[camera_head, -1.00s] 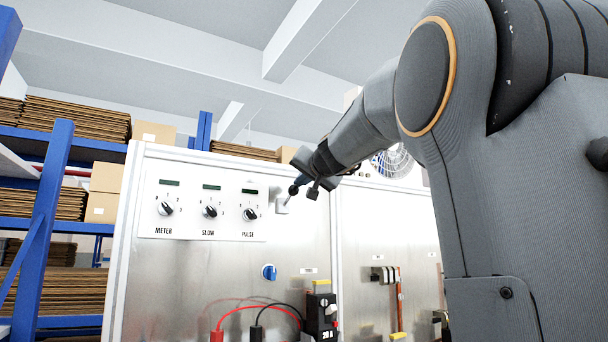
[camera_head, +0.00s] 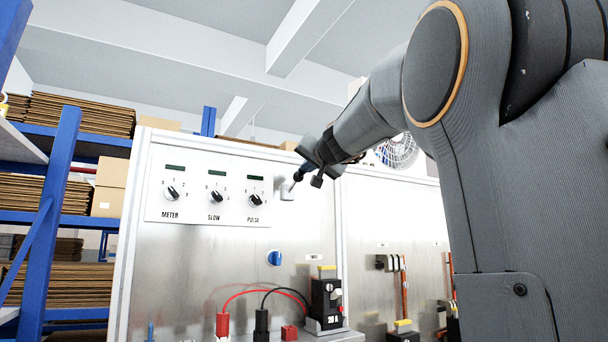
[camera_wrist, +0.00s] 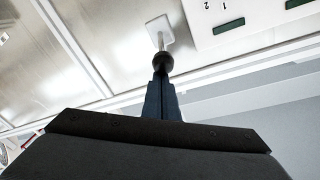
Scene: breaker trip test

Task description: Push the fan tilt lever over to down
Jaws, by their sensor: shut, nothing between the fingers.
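The fan tilt lever is a short pale stick with a dark ball knob (camera_wrist: 163,62) on a small white plate (camera_head: 287,193), just right of the dial panel. In the wrist view the stick runs from the plate (camera_wrist: 159,29) to the knob, straight ahead of my fingertips. My gripper (camera_wrist: 162,80) is shut and empty, its tips at the knob. Whether they touch it I cannot tell. In the head view my gripper (camera_head: 303,172) comes in from the upper right and partly covers the knob.
A white dial panel (camera_head: 210,180) carries three black knobs beside the lever. Below are a blue knob (camera_head: 274,258), red and black plugs with cables, and a breaker (camera_head: 326,303). A fan (camera_head: 397,152) sits behind my arm at the cabinet top. Shelves stand left.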

